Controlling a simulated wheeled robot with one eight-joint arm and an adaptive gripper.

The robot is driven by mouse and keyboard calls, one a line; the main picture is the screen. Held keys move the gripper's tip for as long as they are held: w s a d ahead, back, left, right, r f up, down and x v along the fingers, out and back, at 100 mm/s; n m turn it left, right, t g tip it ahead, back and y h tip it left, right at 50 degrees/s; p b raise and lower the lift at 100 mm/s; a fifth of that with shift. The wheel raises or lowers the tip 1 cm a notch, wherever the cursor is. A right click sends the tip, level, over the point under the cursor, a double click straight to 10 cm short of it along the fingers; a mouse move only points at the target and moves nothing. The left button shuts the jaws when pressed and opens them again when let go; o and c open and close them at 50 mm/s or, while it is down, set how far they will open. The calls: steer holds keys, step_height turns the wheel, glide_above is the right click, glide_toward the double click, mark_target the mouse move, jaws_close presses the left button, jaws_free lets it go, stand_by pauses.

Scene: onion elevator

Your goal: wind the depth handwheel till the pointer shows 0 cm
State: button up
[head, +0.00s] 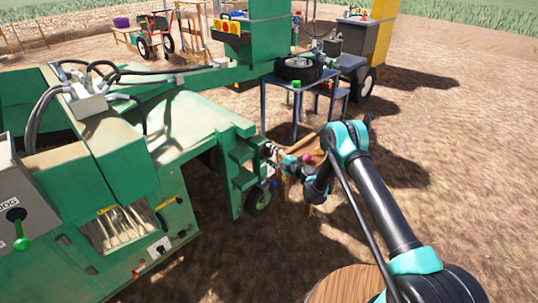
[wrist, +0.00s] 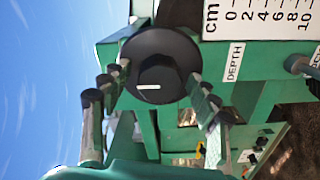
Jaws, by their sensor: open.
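The depth handwheel (wrist: 166,52) is a black disc with a raised round hub and a short white mark, in the middle of the wrist view. My gripper (wrist: 155,78) is open, with one finger on each side of the wheel's near part. I cannot tell whether the fingers touch the rim. The white cm scale (wrist: 262,18) at the top right reads 0 to 10, with a DEPTH label (wrist: 235,62) below it. No pointer can be made out on the visible part of the scale. In the head view my gripper is small beside the green machine (head: 245,170), and the wheel is unclear.
A grey cylindrical part (wrist: 300,65) sticks out right of the DEPTH label, near a partly cut-off label. Bare soil (head: 440,130) lies open to the right.

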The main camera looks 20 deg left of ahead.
steer(key=v, duration=0.6)
steer(key=shift+s+d, duration=0.15)
steer(key=shift+d, duration=0.2)
steer(key=s+d+r+m+g+h, duration=0.1)
steer(key=s+d+r+m+h, duration=0.2)
steer(key=d+r+m, duration=0.55)
steer(key=s+d+r+m+h, duration=0.3)
steer(key=d+r+h, duration=0.1)
steer(key=d+r, duration=0.85)
steer(key=s+d+f+m+g+h, duration=0.1)
steer(key=s+d+m+h, duration=0.8)
steer(key=s+d+m, duration=0.8)
steer(key=s+d, duration=1.3)
steer(key=s, duration=0.1)
steer(key=shift+s+d+g+h, duration=0.15)
steer(key=shift+d+g+h, duration=0.15)
steer(key=shift+d, duration=0.05)
steer(key=shift+c, duration=0.4)
